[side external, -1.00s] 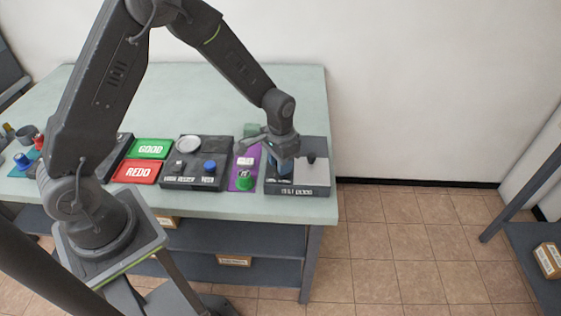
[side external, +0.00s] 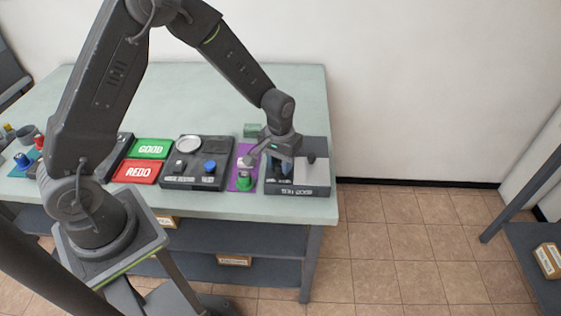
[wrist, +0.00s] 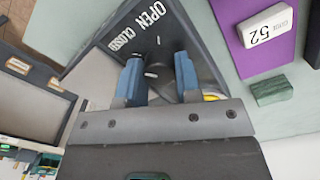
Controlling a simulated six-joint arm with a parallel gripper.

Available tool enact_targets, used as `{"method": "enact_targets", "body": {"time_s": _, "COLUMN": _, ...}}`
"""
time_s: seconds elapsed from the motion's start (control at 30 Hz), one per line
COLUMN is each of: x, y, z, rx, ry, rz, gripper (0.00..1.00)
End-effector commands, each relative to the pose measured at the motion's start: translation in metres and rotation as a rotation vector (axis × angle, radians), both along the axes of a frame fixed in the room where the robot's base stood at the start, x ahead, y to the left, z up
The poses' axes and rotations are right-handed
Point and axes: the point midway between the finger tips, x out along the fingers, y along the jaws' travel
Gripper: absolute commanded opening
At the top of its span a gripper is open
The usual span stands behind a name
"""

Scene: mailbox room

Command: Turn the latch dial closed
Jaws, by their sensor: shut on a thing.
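The dark test box (side external: 297,190) with the latch sits at the right end of the bench. In the wrist view its dark panel (wrist: 110,58) carries the white words OPEN and CLOSED, with a small white tick below OPEN. My gripper (side external: 280,172) is down over the left part of the box. In the wrist view the blue fingers of my gripper (wrist: 160,78) stand on either side of the dark latch dial (wrist: 158,75) and are shut on it. Most of the dial is hidden by the fingers, and its exact setting is hard to read.
Further left are a dark box with a blue knob (side external: 210,166) and green and red trays (side external: 139,172).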

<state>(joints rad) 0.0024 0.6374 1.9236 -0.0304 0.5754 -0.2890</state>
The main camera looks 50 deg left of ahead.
Motion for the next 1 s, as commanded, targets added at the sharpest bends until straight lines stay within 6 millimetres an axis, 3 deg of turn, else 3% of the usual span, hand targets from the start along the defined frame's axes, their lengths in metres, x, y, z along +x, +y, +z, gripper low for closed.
{"method": "enact_targets", "body": {"time_s": 0.23, "x": 0.0005, "y": 0.0001, "z": 0.0005, "rx": -0.001, "ry": -0.001, "rz": 0.003, "gripper": 0.08}}
{"method": "enact_targets", "body": {"time_s": 0.27, "x": 0.0005, "y": 0.0001, "z": 0.0005, "rx": -0.001, "ry": -0.001, "rz": 0.003, "gripper": 0.34}}
{"method": "enact_targets", "body": {"time_s": 0.5, "x": 0.0004, "y": -0.0003, "z": 0.0003, "rx": -0.001, "ry": -0.001, "rz": 0.001, "gripper": 0.57}}
{"method": "enact_targets", "body": {"time_s": 0.83, "x": 0.0008, "y": -0.0021, "z": 0.0001, "rx": -0.002, "ry": -0.002, "rz": -0.03, "gripper": 0.57}}
{"method": "enact_targets", "body": {"time_s": 1.0, "x": 0.0006, "y": -0.0029, "z": 0.0002, "rx": -0.003, "ry": -0.002, "rz": -0.164, "gripper": 0.57}}
